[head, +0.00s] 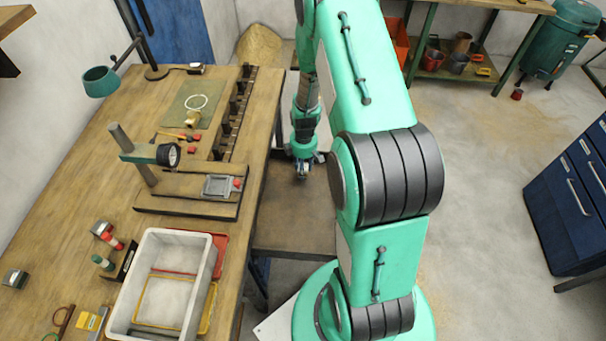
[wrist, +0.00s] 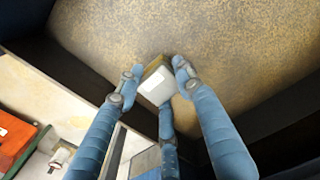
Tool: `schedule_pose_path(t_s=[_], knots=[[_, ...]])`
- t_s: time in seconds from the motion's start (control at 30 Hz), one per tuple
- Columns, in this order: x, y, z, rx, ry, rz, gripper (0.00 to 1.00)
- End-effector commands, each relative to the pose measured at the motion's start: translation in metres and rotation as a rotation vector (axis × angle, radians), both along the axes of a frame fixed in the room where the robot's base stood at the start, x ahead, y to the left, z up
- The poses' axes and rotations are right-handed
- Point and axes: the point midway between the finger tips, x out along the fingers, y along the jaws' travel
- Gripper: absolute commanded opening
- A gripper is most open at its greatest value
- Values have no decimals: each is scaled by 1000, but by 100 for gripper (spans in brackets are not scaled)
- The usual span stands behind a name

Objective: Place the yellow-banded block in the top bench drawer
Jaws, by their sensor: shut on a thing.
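My gripper (head: 302,172) is low beside the bench's right edge, over the pulled-out bench drawer (head: 295,220). In the wrist view, the blue fingers of my gripper (wrist: 154,76) are shut on a small block (wrist: 157,86). The block shows a pale grey face and a yellow-brown side. The speckled brown drawer floor (wrist: 225,45) lies beyond it, between dark walls. I cannot tell whether the block touches the floor. In the head view the block is too small and hidden to make out.
The wooden bench (head: 75,185) stands to the left, with a white bin (head: 207,275), a drilling stand (head: 190,208) and a slotted rack (head: 232,115) near its right edge. A blue cabinet (head: 560,215) stands far right.

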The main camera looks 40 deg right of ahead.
Motion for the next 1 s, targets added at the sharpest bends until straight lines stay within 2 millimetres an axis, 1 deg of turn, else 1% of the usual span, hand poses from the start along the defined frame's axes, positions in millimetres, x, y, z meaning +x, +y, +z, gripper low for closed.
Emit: schedule_pose_path(t_s=[0.27, 0.37, 0.53, 0.67, 1.0], knots=[[0, 0, -1, -1, -1, 0, 0], [0, 0, -8, -1, -1, 0, 0], [0, 0, -26, 0, 0, 0, 0], [0, 0, -34, 0, 0, 0, 0], [0, 0, -35, 0, -1, 0, 0]])
